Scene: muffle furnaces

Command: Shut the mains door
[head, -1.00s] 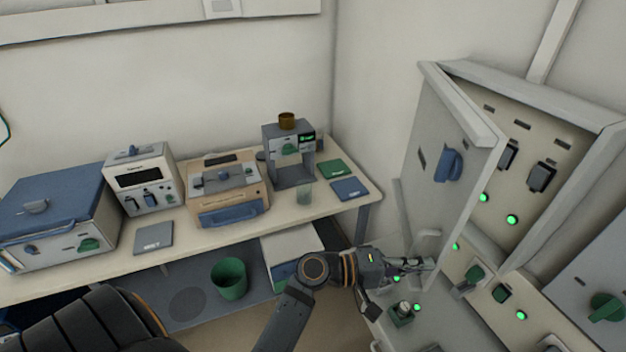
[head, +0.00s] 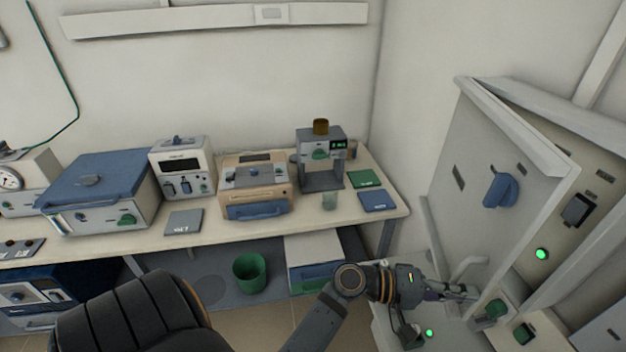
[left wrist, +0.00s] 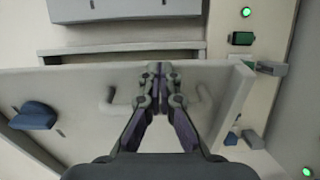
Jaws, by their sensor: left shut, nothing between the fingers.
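The mains door (head: 500,150) is a grey panel with a blue knob (head: 500,190). It stands partly open at the right of the head view, hinged to the wall cabinet (head: 600,165). In the left wrist view the door (left wrist: 75,88) crosses the picture, with the knob (left wrist: 33,116) at its left. My left gripper (head: 470,293) is shut and empty at the door's lower part, below the pale handle (head: 468,268). In the left wrist view the shut fingertips (left wrist: 158,72) overlap the door between the handle's ends; contact is unclear. My right gripper is not in view.
Inside the cabinet a dark switch (head: 577,209) and a green lamp (head: 541,254) show. Green controls (head: 490,310) sit just below the door. A bench (head: 240,230) with furnaces and instruments stands left, with a green bin (head: 250,272) below it.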

